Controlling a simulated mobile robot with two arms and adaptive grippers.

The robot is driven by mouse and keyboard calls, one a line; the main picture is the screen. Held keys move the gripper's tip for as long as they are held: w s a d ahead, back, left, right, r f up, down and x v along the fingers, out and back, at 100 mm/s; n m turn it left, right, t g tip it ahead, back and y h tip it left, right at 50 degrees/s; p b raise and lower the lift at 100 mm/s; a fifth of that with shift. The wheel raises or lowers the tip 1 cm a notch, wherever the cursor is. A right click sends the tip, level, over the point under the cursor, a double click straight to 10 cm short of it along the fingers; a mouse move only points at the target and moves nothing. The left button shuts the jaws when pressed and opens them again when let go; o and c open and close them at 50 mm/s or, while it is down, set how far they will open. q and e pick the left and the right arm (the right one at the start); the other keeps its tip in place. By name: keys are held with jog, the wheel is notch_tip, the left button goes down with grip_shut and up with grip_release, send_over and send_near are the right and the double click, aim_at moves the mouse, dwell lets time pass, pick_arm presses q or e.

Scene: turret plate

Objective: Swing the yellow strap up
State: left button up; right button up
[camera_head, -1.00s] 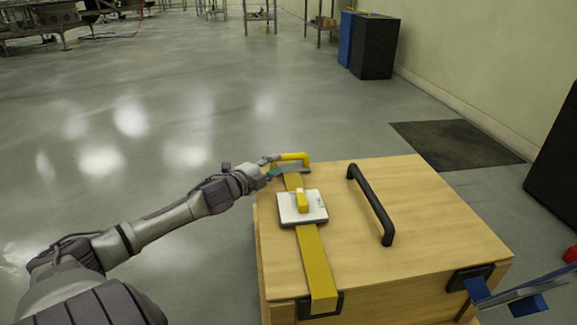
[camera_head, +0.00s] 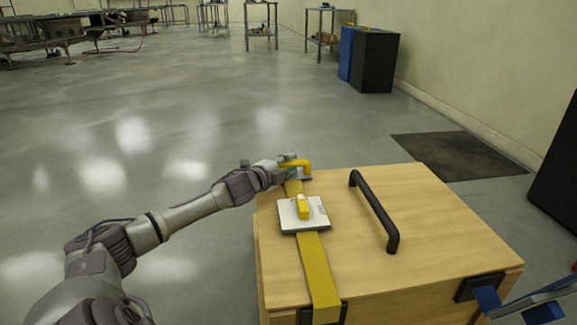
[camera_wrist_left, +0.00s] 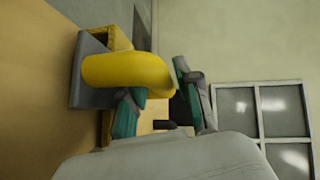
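The yellow strap (camera_head: 318,270) lies flat across the left part of the wooden box's lid (camera_head: 436,220). It runs from a black bracket at the near edge, under a white plate with a yellow knob (camera_head: 303,207), to the far edge. At its far end stands a curved yellow handle (camera_head: 299,164), large in the left wrist view (camera_wrist_left: 120,72). My left gripper (camera_head: 290,166) is at this handle, with teal-padded fingers on either side of it in the left wrist view (camera_wrist_left: 160,82). Firm contact cannot be told. My right gripper is out of view.
A black bar handle (camera_head: 374,211) rises from the lid, right of the strap. A blue strap-like part (camera_head: 530,305) sticks out from a black bracket at the near right corner. Open floor lies beyond and left of the box. A dark mat (camera_head: 458,155) lies behind it.

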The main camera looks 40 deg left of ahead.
pick_arm(q)
grip_shut()
